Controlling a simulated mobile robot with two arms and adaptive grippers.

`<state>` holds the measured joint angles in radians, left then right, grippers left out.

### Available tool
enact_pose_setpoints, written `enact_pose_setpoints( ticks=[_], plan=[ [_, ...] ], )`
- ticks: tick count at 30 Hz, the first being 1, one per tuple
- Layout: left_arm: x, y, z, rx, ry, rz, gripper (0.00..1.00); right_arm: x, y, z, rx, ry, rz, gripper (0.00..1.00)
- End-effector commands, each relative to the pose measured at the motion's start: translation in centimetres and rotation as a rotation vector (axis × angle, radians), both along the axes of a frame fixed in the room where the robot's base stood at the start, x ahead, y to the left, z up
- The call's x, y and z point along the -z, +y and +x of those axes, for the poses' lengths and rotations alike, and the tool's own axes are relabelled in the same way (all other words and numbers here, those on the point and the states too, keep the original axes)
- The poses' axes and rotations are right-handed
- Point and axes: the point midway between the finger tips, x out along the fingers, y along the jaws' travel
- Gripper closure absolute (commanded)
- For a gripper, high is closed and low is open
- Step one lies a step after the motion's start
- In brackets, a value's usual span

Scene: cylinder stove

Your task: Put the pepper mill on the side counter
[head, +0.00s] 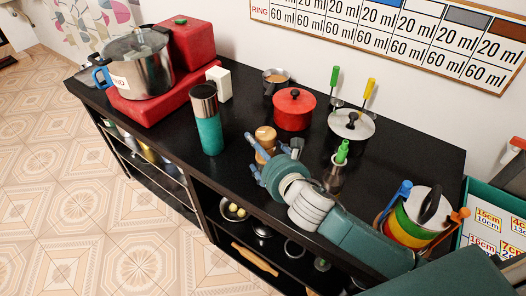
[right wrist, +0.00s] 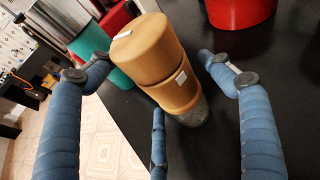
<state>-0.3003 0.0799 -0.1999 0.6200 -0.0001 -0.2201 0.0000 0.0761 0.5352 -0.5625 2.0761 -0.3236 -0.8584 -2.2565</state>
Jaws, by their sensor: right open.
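The pepper mill (head: 266,136) looks like the light brown wooden piece standing on the black counter, left of the red pot. In the right wrist view the mill (right wrist: 152,52) has a rounded wooden top, a wooden collar and a dark speckled lower end. My right gripper (head: 268,160) is open beside the mill, on its near side. In the right wrist view its blue fingers (right wrist: 158,70) are spread, with the mill between and beyond them; I cannot tell whether any finger touches it. My left gripper is not in view. I cannot make out which surface is the side counter.
A teal bottle (head: 209,133) stands left of the mill, with a white block (head: 218,84) behind it. A red pot (head: 294,108) and a grey-lidded pot (head: 351,124) stand behind and right. A green-topped bottle (head: 338,165) is right of my gripper. A steel pot (head: 138,66) stands far left.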

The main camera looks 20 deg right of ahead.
Motion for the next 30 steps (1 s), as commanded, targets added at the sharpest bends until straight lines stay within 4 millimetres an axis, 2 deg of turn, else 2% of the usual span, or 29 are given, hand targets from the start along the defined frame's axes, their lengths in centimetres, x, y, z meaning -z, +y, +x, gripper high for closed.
enact_pose_setpoints(
  ticks=[5,15,19,24,30],
  plan=[
    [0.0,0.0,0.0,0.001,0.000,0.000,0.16,-0.6,-0.1,-1.0,-0.002,0.000,0.000,0.21],
    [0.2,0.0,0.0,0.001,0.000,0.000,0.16,-2.9,-0.7,-7.6,-0.003,0.002,-0.001,0.21],
    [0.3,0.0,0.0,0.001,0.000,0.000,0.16,-3.7,-0.9,-9.6,-0.001,0.002,-0.001,0.21],
    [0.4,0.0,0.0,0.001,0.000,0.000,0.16,-4.3,-1.0,-11.0,0.000,0.000,-0.001,0.21],
    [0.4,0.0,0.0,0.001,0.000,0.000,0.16,-4.4,-1.1,-11.3,0.000,0.000,0.000,0.21]
  ],
)
